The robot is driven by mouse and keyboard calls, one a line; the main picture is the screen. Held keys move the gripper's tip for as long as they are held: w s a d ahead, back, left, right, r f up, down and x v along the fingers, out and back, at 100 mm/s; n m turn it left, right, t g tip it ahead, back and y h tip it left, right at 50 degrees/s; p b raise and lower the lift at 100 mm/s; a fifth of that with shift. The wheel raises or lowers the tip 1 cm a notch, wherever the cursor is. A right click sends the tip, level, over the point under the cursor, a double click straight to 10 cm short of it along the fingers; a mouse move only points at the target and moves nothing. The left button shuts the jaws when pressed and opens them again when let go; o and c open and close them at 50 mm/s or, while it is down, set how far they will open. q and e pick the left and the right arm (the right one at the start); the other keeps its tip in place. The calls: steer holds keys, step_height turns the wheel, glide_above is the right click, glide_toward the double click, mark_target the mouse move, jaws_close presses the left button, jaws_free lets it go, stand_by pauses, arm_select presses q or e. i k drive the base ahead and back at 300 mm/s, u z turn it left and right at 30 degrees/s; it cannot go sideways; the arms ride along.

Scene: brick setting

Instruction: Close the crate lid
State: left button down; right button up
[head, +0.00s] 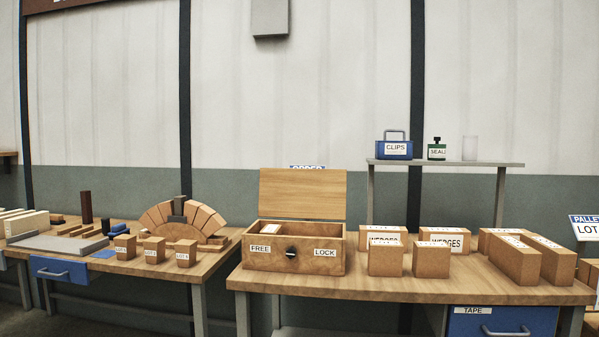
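The wooden crate (268,261) stands on the left part of the right-hand workbench. Its lid (302,193) is open and stands upright along the back edge. The front wall carries a "FREE" label on the left, a "LOCK" label on the right and a dark knob (291,252) between them. Inside, a divider shows, and a pale block (262,241) lies in the left part. The rest of the inside is hidden by the front wall. Neither of my grippers is in view.
Several wedge boxes (386,261) stand right of the crate. A raised shelf (445,163) behind them holds a blue clips case (394,150), a green bottle and a clear cylinder. A brick arch (183,218) stands on the left bench. The bench front before the crate is clear.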

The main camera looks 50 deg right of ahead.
mark_target(313, 193)
steer(key=z, duration=0.65)
steer(key=i, duration=1.4)
steer(key=z, duration=1.2)
